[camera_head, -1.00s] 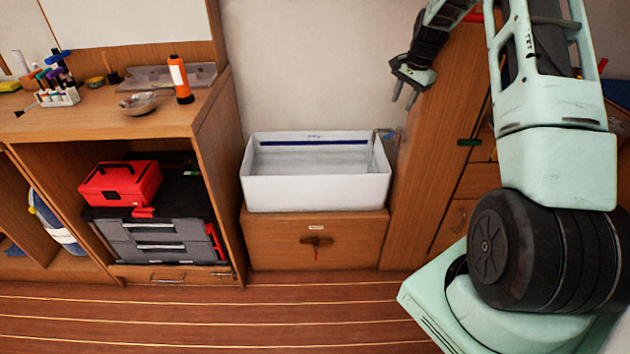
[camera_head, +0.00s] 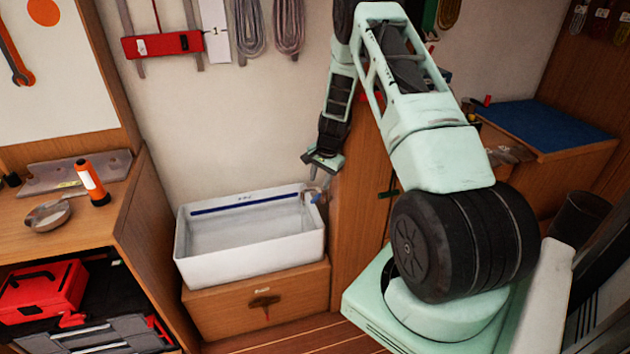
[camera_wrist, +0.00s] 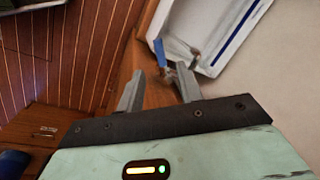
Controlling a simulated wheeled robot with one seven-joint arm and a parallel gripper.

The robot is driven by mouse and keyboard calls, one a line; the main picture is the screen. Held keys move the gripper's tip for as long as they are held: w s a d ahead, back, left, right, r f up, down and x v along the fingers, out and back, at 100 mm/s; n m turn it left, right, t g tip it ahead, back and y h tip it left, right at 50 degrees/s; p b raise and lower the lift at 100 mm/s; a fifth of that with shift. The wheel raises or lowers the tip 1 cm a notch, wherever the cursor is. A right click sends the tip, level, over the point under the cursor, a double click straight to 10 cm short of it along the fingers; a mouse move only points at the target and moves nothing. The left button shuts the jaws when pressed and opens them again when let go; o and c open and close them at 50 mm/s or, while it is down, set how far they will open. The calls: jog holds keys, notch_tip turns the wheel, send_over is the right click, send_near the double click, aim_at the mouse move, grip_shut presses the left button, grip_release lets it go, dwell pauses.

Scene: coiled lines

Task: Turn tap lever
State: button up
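The white basin (camera_head: 250,262) stands on a wooden cabinet, with a small metal tap (camera_head: 312,196) at its right rear corner. The tap's blue lever shows in the wrist view (camera_wrist: 160,53), with the metal spout (camera_wrist: 194,53) beside it. My gripper (camera_head: 322,170) is above and behind the tap in the head view, pointing down. In the wrist view my gripper (camera_wrist: 158,74) has its two fingers spread and empty. The lever appears beyond the fingertips, between them in the picture. I cannot see any contact; the lever is small and partly hidden in the head view.
A wooden panel (camera_head: 355,220) stands close to the right of the basin. A workbench (camera_head: 130,215) on the left holds an orange-and-white flashlight (camera_head: 93,183) and a metal bowl (camera_head: 48,215). Coiled lines (camera_head: 250,25) hang on the wall above. The space over the basin is clear.

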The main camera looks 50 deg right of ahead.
aim_at(315, 198)
jog(key=shift+w+a+f+p, duration=0.1)
jog(key=shift+w+f+p, duration=0.2)
jog(key=shift+f, duration=0.95)
jog(key=shift+w+d+f+p, duration=0.15)
jog(key=shift+f+p, duration=0.15)
jog(key=shift+f, duration=0.9)
jog(key=shift+w+a+f+p, duration=0.15)
jog(key=shift+w+f+p, duration=0.15)
jog(key=shift+f, duration=0.95)
grip_shut()
